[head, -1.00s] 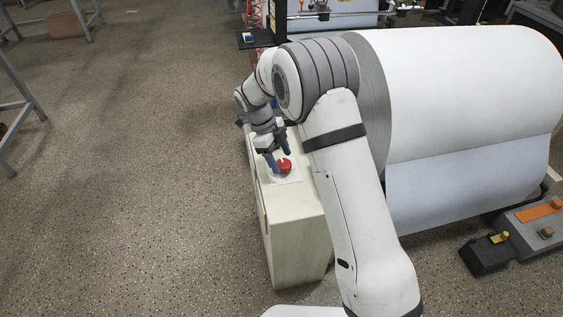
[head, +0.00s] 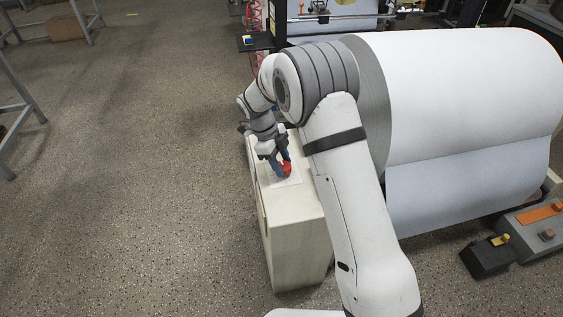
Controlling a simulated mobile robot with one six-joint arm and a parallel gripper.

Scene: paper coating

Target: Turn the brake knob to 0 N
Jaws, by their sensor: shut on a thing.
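The red brake knob (head: 286,170) sits on a pale plate on top of the cream cabinet (head: 297,225). The knob's pointer and any scale marks on the plate are too small and too covered to read.
A large white paper roll (head: 470,95) stands right of the cabinet, close to my arm. A grey unit with an orange strip (head: 539,211) lies at the right edge. The floor (head: 130,200) left of the cabinet is clear.

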